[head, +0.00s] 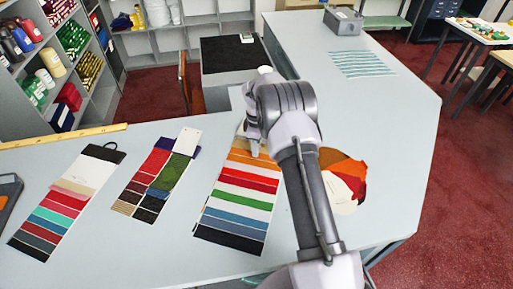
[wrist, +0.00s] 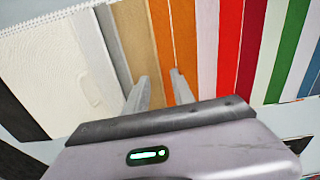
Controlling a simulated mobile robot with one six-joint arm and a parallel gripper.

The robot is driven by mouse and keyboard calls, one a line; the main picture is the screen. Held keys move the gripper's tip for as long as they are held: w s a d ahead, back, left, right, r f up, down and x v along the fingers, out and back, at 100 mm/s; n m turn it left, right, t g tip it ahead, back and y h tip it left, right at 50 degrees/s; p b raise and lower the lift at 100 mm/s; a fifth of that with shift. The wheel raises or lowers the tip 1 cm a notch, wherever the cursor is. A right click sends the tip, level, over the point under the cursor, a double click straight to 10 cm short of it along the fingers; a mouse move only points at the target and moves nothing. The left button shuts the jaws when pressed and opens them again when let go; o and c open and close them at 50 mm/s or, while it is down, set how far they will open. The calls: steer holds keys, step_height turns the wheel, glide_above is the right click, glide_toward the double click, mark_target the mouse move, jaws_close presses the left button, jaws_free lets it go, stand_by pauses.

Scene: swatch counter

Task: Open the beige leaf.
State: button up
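The swatch book (head: 236,205) with several coloured leaves lies on the counter in the middle of the head view. Its beige leaf (wrist: 134,38) shows in the wrist view as a tan strip between a grey strip and the orange leaves (wrist: 172,40). In the head view my arm hides much of that end of the book. My gripper (wrist: 160,78) is open, its two fingers apart with nothing seen between them but the book behind.
A round fan of swatches (head: 343,180) is right of my arm. A yellow ruler (head: 62,137) lies along the counter's back edge. The counter's right side (head: 400,130) is mostly clear.

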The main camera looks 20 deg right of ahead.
steer(key=shift+c, duration=0.4)
jaws_close()
stand_by(1.1)
